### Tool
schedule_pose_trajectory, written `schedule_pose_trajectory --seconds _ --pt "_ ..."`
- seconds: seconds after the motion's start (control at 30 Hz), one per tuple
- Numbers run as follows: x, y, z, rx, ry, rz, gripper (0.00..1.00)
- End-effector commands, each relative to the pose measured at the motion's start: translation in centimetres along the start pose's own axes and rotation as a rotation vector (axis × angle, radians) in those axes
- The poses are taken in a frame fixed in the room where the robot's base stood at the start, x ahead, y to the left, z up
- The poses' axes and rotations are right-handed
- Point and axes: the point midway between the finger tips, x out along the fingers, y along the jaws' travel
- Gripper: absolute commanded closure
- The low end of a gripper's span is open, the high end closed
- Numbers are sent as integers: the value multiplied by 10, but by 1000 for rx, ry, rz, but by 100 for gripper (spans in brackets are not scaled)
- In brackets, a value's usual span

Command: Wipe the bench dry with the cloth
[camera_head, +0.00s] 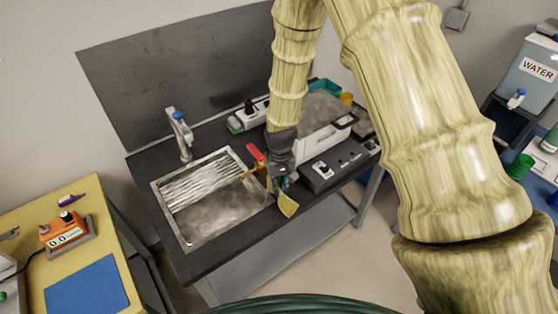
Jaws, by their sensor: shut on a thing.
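The dark bench (222,256) holds a metal sink (176,232) on its left part. My gripper (280,183) points down over the bench, just right of the sink. It is shut on a yellow cloth (288,206), which hangs below the fingers at the bench's front edge. The gripper hides part of the cloth, and I cannot tell whether the cloth touches the bench top. I cannot make out any water on the bench.
A tap (180,135) stands behind the sink. A red-handled thing (255,152) is beside my gripper. A white-sided machine (318,140) and a dark control box (335,167) crowd the right. A yellow table (120,255) stands left. My arm covers much of the right side.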

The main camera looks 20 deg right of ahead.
Motion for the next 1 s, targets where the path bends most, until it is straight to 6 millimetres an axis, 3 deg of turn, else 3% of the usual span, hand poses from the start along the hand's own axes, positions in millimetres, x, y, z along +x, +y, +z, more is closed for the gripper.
schedule_pose_trajectory --seconds 0.03,0.1,0.43,1.0 --pt "-15 1 -5 5 0 0 100" --pt "-22 3 -12 13 2 3 100" --pt "-38 10 -31 39 14 17 100" --pt "7 12 -33 40 15 19 100"
